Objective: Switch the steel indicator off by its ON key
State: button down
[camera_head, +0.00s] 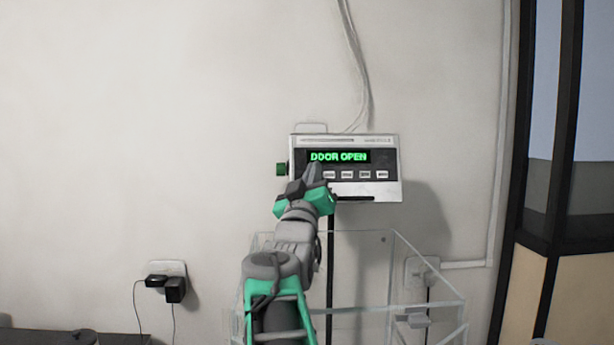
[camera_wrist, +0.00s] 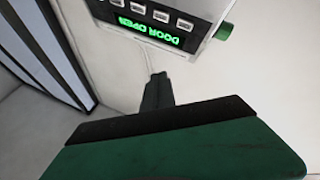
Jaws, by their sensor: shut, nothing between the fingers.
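The steel indicator (camera_head: 393,157) is a silver box with a black front, mounted on a dark post against the wall. Its green display (camera_head: 339,157) is lit and reads "DOOR OPEN". A row of pale keys (camera_head: 365,175) runs below the display; their labels are too small to read. My gripper (camera_head: 313,170) is shut and empty, in front of the lower left of the panel, and hides the left end of the key row. In the wrist view the indicator (camera_wrist: 205,10) appears upside down at the top, beyond the gripper tips (camera_wrist: 157,85). I cannot tell whether the tips touch it.
A clear-walled box (camera_head: 440,285) stands below the indicator, to the right of my arm. A green knob (camera_head: 282,169) sticks out of the indicator's left side. Cables (camera_head: 355,60) hang above it. Wall sockets with black plugs (camera_head: 175,290) are at lower left. The wall at left is clear.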

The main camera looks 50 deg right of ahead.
jog(key=w+d+f+p, duration=0.2)
jog(key=w+d, duration=0.3)
jog(key=d, duration=0.1)
jog(key=shift+w+d+f+p, duration=0.15)
jog(key=shift+f+p, duration=0.05)
jog(key=shift+p, duration=0.15)
jog(key=shift+d+f, duration=0.1)
dwell(1.8)
jog(key=shift+w+d+b, duration=0.2)
jog(key=shift+w+b, duration=0.1)
jog(key=shift+b, duration=0.05)
jog(key=shift+w+d+f, duration=0.1)
jog(key=shift+w+d, duration=0.1)
jog(key=shift+d, duration=0.05)
dwell(0.5)
jog(key=shift+a+b, duration=0.1)
jog(key=shift+b, duration=0.3)
jog(key=shift+s+a+r+b, duration=0.2)
jog(key=shift+s+a+b, duration=0.25)
jog(key=shift+b, duration=0.05)
